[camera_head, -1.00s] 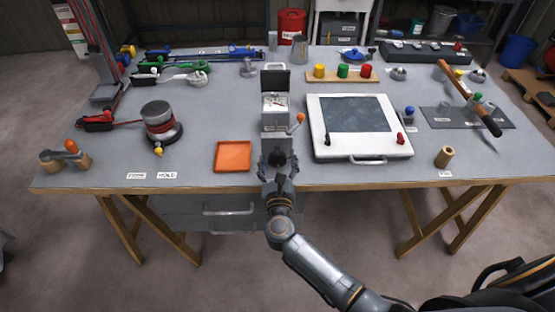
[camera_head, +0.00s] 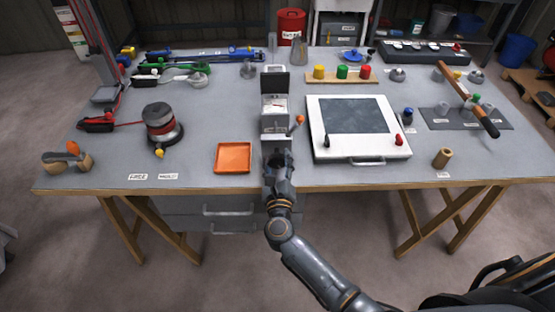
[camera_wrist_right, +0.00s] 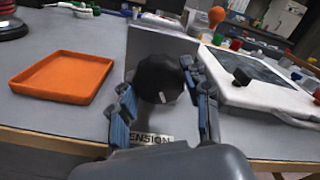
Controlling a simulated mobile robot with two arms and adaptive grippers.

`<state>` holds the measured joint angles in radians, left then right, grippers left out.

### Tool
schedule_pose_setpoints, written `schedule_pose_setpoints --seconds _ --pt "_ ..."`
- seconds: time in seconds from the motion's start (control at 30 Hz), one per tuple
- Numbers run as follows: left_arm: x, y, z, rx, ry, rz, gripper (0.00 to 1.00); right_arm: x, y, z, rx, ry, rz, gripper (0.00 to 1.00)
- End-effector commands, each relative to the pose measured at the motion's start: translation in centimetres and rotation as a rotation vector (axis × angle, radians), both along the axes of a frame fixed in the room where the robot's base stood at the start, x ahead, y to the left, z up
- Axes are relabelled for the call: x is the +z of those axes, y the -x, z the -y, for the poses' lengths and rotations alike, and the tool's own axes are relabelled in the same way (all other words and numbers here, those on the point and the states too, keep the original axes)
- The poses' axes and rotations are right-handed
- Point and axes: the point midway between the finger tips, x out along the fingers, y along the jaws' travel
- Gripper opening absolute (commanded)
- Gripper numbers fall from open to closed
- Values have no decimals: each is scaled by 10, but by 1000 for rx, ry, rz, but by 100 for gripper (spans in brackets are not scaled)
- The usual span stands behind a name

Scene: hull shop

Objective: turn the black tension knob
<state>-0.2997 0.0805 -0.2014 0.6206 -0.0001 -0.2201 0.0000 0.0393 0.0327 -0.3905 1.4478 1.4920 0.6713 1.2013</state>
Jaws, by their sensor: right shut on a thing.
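The black tension knob (camera_wrist_right: 160,80) is on the front face of a grey box-like fixture (camera_wrist_right: 160,42) at the front middle of the table. It is a faceted round knob with a small pale mark low on its face. A label reading "TENSION" lies below it in the right wrist view. My right gripper (camera_head: 279,160) is at the fixture's front; in the right wrist view its blue-padded fingers (camera_wrist_right: 158,100) stand either side of the knob, shut on it. In the head view the gripper mostly hides the knob. My left gripper is not in view.
An orange tray (camera_head: 233,171) lies left of the fixture, and a white framed panel (camera_head: 315,148) stands close on its right. An orange-tipped lever (camera_head: 299,119) sticks out at the fixture's right side. The wooden table edge (camera_head: 330,186) runs beneath my right arm.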

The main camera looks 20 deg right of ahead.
Motion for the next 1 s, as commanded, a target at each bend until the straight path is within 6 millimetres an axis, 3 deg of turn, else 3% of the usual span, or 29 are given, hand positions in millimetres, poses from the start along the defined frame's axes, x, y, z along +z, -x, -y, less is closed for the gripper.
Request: schedule_pose_setpoints --seconds 1.0 --pt "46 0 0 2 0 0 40 4 0 0 2 868 -250 16"
